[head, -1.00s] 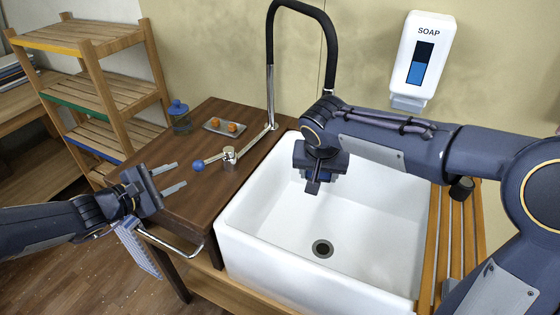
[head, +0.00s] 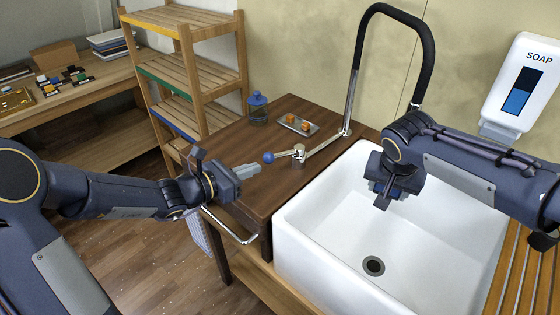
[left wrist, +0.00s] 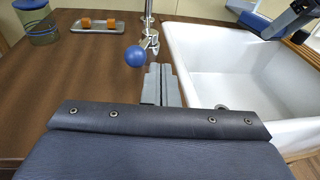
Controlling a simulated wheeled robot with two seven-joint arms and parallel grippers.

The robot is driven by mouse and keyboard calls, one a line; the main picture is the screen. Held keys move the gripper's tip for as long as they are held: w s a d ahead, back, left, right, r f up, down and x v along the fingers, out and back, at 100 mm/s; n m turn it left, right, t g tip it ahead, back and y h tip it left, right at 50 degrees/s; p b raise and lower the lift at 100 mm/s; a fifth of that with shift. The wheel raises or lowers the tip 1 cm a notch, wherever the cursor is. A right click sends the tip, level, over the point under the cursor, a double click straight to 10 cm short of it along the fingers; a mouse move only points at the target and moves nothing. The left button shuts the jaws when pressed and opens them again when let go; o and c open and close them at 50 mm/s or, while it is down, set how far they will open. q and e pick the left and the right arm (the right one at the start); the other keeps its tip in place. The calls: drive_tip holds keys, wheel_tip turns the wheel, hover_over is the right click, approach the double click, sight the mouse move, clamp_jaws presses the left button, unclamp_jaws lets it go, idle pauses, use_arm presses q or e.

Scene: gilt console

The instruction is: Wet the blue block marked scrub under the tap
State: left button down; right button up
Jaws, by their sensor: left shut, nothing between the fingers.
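The tap (head: 427,70) has a tall black spout arching over the white sink (head: 300,222); no water shows. Its lever (head: 322,146) ends in a blue ball knob (head: 268,157) above the dark wooden counter. My left gripper (head: 257,169) is shut and empty, its fingertips just short of the knob; in the left wrist view the knob (left wrist: 135,56) lies beyond the fingertips, slightly left. My right gripper (head: 384,200) hangs over the sink below the spout. A bit of the blue block (head: 396,191) shows between its fingers; its marking is hidden.
A small tray with orange pieces (head: 298,124) and a blue-lidded jar (head: 258,108) stand at the counter's back. A towel (head: 200,232) hangs by a rail (head: 230,225) at the front. A soap dispenser (head: 520,85) is on the wall.

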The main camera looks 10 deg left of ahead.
sight(284, 153)
use_arm(q)
drive_tip(key=s+n, duration=0.1)
drive_tip(key=n, duration=0.4)
drive_tip(key=s+d+n+t, duration=0.1)
drive_tip(key=n, duration=0.5)
drive_tip(key=s+d+n, duration=0.1)
drive_tip(key=n, duration=0.4)
drive_tip(key=shift+n+t+y, duration=0.3)
drive_tip(key=n, duration=0.5)
drive_tip(key=shift+s+d+f+n+t, duration=0.2)
drive_tip(key=shift+s+d+n+t, duration=0.1)
drive_tip(key=shift+s+n, duration=0.1)
drive_tip(key=x, duration=1)
drive_tip(key=shift+w+a+f, duration=0.15)
drive_tip(key=shift+w+f, duration=0.05)
drive_tip(key=shift+w+a+f, duration=0.2)
drive_tip(key=shift+w+a, duration=0.2)
drive_tip(key=shift+a, duration=0.05)
drive_tip(key=shift+w+a+f, duration=0.2)
drive_tip(key=shift+w+a, duration=0.25)
drive_tip(key=shift+a, duration=0.05)
drive_tip(key=shift+w+a+f, duration=0.2)
drive_tip(key=shift+w+a, duration=0.15)
drive_tip(key=shift+w, duration=0.05)
